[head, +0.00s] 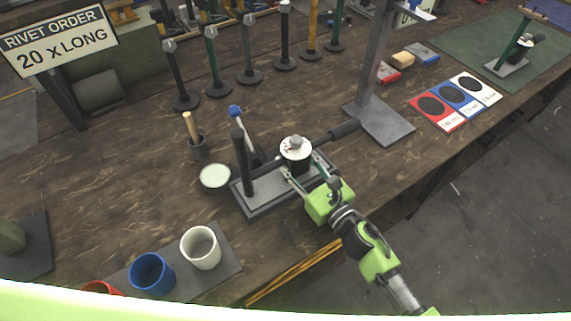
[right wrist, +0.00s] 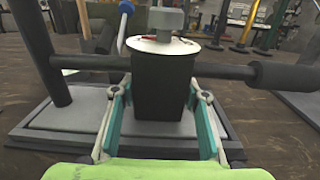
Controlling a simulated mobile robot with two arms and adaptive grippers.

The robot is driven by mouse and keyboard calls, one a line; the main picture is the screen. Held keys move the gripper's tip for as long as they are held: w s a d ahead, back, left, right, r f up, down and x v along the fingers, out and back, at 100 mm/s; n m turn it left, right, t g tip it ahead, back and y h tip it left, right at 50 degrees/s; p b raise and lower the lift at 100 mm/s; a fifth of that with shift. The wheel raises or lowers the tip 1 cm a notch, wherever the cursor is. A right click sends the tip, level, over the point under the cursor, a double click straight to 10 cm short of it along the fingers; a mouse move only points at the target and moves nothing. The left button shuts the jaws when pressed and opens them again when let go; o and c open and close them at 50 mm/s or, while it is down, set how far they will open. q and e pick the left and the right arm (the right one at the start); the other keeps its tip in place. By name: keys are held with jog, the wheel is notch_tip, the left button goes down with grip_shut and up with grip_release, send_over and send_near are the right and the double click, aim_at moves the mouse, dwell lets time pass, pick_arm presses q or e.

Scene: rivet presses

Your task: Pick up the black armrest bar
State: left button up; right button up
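A dark horizontal bar with a thick black end (head: 345,129) sticks out to the right from behind a black block in the head view. I take it as the armrest bar. In the right wrist view the bar (right wrist: 285,75) runs from a dark upright post at left, behind the block, to its thick end at right. The black block (right wrist: 163,88) has a white disc and grey knob on top. My right gripper (head: 301,165) is at the near side of the block, its spread fingers (right wrist: 160,92) flanking it; contact is unclear. My left gripper is out of view.
The grey press base (head: 260,203) lies under the block, with a dark post (head: 243,165) at its left. A blue-knobbed lever (head: 236,112) stands behind. A grey stand (head: 378,125) is at right. White and blue cups (head: 201,248) are front left.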

aim_at(302, 157)
jog(key=shift+r, duration=0.2)
jog(key=shift+r, duration=0.25)
notch_tip(302, 157, up, 4)
jog(key=shift+f+p, duration=0.25)
jog(key=shift+p, duration=0.3)
jog(key=shift+s+d+f+b, duration=0.5)
jog(key=shift+s+d+f, duration=0.1)
jog(key=shift+s, duration=0.25)
jog(key=b+v, duration=0.4)
jog(key=v, duration=1)
jog(key=shift+r+b, duration=0.15)
jog(key=shift+b, duration=0.2)
jog(key=shift+b+v, duration=0.35)
jog(key=shift+v, duration=0.6)
